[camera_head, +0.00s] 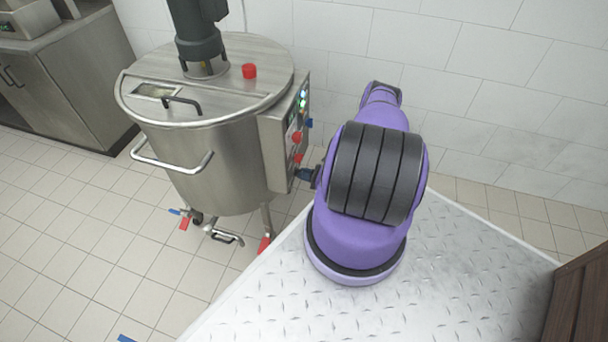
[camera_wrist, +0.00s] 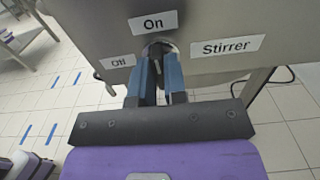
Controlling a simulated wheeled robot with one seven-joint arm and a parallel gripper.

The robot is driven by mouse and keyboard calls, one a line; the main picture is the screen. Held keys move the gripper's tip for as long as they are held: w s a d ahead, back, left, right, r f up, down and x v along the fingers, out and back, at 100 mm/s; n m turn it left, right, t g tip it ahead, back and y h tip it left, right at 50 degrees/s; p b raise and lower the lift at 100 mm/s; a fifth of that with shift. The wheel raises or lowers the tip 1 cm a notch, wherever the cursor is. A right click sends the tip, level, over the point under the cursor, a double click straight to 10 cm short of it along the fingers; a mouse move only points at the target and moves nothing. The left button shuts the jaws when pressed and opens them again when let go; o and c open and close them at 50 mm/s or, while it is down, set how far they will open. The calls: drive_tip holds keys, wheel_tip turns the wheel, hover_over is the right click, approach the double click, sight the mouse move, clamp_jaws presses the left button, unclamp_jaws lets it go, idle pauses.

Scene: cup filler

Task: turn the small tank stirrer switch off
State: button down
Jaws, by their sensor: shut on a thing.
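The small tank (camera_head: 225,165) is a round steel vessel with a lid and a control box (camera_head: 272,150) on its right side. In the wrist view, the stirrer switch (camera_wrist: 158,64) sits on a steel panel (camera_wrist: 95,40) with the labels "Off" at its left, "On" above it and "Stirrer" at its right. My gripper (camera_wrist: 158,72) has its blue fingers on both sides of the switch knob and is shut on it. The knob is mostly hidden by the fingers; it looks roughly upright, towards "On". In the head view my gripper (camera_head: 307,175) shows beside the box's lower right edge.
Red knobs (camera_head: 297,137) and lit buttons show on the control box. A lid handle (camera_head: 182,101) and a side rail (camera_head: 172,163) stick out from the tank. A metal tread-plate surface (camera_head: 460,290) lies below my arm. A steel cabinet (camera_head: 75,85) stands at the far left.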

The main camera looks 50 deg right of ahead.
drive_tip(key=shift+n, duration=0.3)
drive_tip(key=shift+a+f+n, duration=0.1)
drive_tip(key=shift+f+n, duration=0.05)
drive_tip(key=shift+n, duration=4.15)
drive_tip(key=shift+a+f+n, duration=0.1)
drive_tip(key=shift+n, duration=4.2)
drive_tip(key=shift+s, duration=0.1)
drive_tip(key=c, duration=1.2)
unclamp_jaws()
drive_tip(key=shift+o, duration=0.2)
